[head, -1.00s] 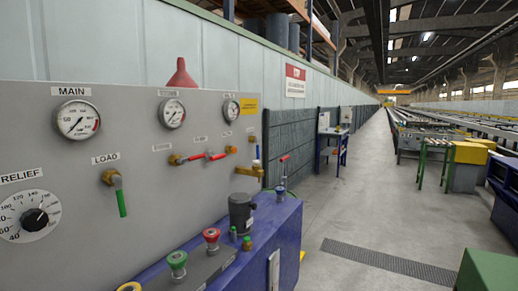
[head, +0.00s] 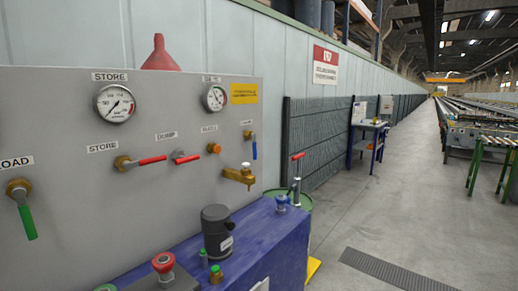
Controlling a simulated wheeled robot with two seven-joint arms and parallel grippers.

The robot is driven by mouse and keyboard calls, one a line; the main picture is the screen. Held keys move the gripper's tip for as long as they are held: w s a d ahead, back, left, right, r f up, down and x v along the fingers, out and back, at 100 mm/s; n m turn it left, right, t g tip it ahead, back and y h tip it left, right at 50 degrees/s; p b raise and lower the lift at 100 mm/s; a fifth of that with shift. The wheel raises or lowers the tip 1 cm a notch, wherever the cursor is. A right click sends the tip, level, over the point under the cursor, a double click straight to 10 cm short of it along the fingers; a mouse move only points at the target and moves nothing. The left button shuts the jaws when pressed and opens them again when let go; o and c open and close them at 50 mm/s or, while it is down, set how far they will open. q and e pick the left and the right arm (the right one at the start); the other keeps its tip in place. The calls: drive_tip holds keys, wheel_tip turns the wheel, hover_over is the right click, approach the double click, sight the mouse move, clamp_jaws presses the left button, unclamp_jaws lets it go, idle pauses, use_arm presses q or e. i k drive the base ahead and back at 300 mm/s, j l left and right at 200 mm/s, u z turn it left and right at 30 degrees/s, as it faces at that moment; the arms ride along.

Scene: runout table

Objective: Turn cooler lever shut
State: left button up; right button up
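No lever in the head view carries a label that I can read as cooler. A blue-handled lever (head: 254,150) hangs straight down from a brass valve near the right edge of the grey panel (head: 80,100); the small label above it is too small to read. Other levers on the panel are a green one (head: 27,222) under LOAD, pointing down, and two red ones lying roughly level, the STORE lever (head: 151,160) and the DUMP lever (head: 187,159). Neither of my grippers is in view.
A blue bench (head: 285,235) juts out below the panel, with a dark motor (head: 216,232), a red button (head: 163,262) and small fittings on top. A brass tap (head: 240,177) sticks out below the blue lever. A green drum (head: 304,200) stands behind. The floor aisle at right is clear.

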sight(254, 135)
drive_tip(key=i+l, duration=0.2)
drive_tip(key=i+l+u, duration=0.15)
drive_tip(key=l, duration=0.25)
drive_tip(key=i+l, duration=0.2)
drive_tip(key=i+l+u, duration=0.15)
drive_tip(key=l, duration=0.3)
drive_tip(key=i+l, duration=0.2)
drive_tip(key=i+l+u, duration=0.1)
drive_tip(key=l, duration=0.35)
drive_tip(key=i+l+u, duration=0.1)
drive_tip(key=l, duration=0.25)
drive_tip(key=i, duration=0.1)
